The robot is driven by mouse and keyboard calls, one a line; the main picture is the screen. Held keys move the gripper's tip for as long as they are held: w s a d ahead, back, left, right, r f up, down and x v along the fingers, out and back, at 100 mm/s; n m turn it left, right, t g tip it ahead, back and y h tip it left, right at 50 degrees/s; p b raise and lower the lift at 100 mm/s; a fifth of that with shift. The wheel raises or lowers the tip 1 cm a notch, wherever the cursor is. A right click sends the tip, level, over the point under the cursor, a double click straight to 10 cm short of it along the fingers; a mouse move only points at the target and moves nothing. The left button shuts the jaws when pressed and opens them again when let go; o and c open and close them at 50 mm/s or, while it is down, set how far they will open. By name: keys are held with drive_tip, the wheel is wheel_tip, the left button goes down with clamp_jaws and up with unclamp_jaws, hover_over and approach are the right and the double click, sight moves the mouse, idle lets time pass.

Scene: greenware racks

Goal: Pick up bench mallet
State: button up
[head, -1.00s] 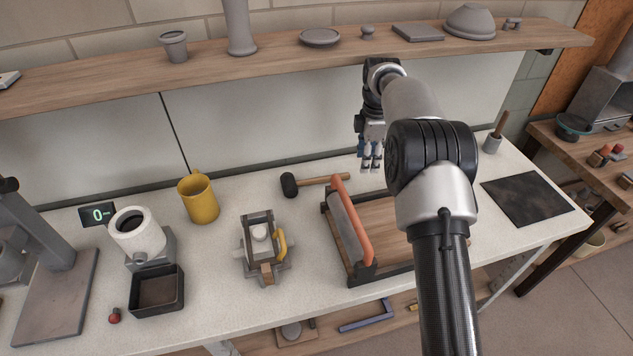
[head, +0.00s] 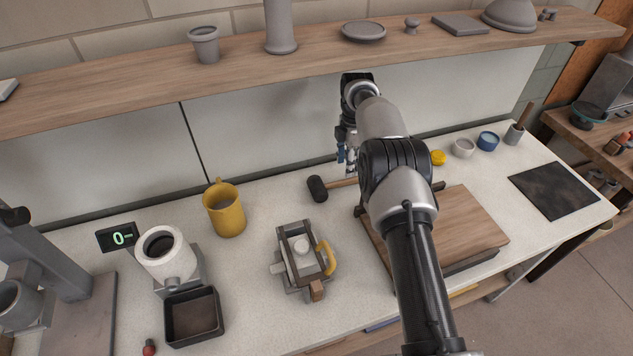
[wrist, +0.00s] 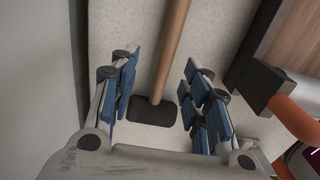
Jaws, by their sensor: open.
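The bench mallet lies on the white bench, its black head (head: 317,189) at the left and its wooden handle (head: 343,183) running right until my arm hides it. In the wrist view the mallet's black head (wrist: 153,111) and wooden handle (wrist: 172,45) show between the finger pads. My gripper (wrist: 157,95) is open and empty, with blue pads on either side of the mallet. In the head view my gripper (head: 347,155) is above the bench, over the handle near the head, partly hidden by my arm.
A slab roller with a wooden bed (head: 465,225) stands right of the mallet, close by. The wooden shelf (head: 130,97) runs behind and above.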

sight(351, 178)
drive_tip(key=shift+s+d+f+b, duration=0.15)
drive_tip(key=shift+d+f, duration=0.1)
drive_tip(key=shift+f, duration=0.2)
drive_tip(key=shift+s+d+f+b, duration=0.15)
drive_tip(key=shift+d+f, duration=0.1)
drive_tip(key=shift+f, duration=0.2)
wheel_tip(351, 178, down, 5)
drive_tip(key=shift+b, duration=0.9)
drive_tip(key=shift+c, duration=0.4)
clamp_jaws()
drive_tip(key=shift+r, duration=0.1)
